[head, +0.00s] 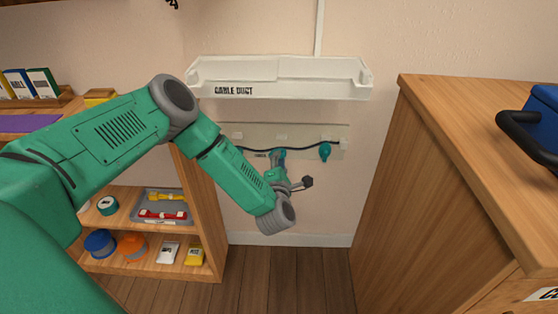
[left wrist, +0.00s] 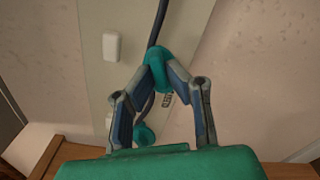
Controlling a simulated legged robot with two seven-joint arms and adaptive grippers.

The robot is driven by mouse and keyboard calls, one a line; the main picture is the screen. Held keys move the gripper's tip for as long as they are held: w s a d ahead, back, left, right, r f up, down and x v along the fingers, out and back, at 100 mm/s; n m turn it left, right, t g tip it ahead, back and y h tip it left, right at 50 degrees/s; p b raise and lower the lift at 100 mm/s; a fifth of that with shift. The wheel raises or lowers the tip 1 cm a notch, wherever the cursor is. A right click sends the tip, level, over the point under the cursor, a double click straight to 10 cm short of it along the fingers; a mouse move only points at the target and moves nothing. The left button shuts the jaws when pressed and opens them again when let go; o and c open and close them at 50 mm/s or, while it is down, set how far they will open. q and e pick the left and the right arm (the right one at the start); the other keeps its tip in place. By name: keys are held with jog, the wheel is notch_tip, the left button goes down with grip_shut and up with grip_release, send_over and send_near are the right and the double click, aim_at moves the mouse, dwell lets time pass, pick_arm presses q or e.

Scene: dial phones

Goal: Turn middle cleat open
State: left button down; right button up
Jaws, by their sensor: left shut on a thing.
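The middle cleat (head: 278,154) is a teal piece on a pale panel (head: 340,141) on the wall, with a dark cable running along it. My left gripper (head: 280,168) reaches it from below and is shut on it. In the left wrist view the teal cleat (left wrist: 158,66) sits between the fingertips, and the cable comes out above it. Another teal cleat (head: 325,151) hangs to the right on the panel. A further teal cleat also shows lower down in the left wrist view (left wrist: 144,134). My right gripper is not in view.
A white cable duct (head: 290,92) juts from the wall above the panel. A wooden shelf unit (head: 200,205) with small goods stands left, and a wooden cabinet (head: 420,190) stands right. The floor between them is clear.

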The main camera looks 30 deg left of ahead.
pick_arm(q)
jog(key=shift+s+d+f, duration=0.15)
jog(key=shift+s+f, duration=0.05)
jog(key=shift+f, duration=0.15)
jog(key=c, duration=1.6)
grip_release()
jog(key=shift+w+r, duration=0.1)
jog(key=v, duration=0.7)
jog(key=shift+d, duration=0.1)
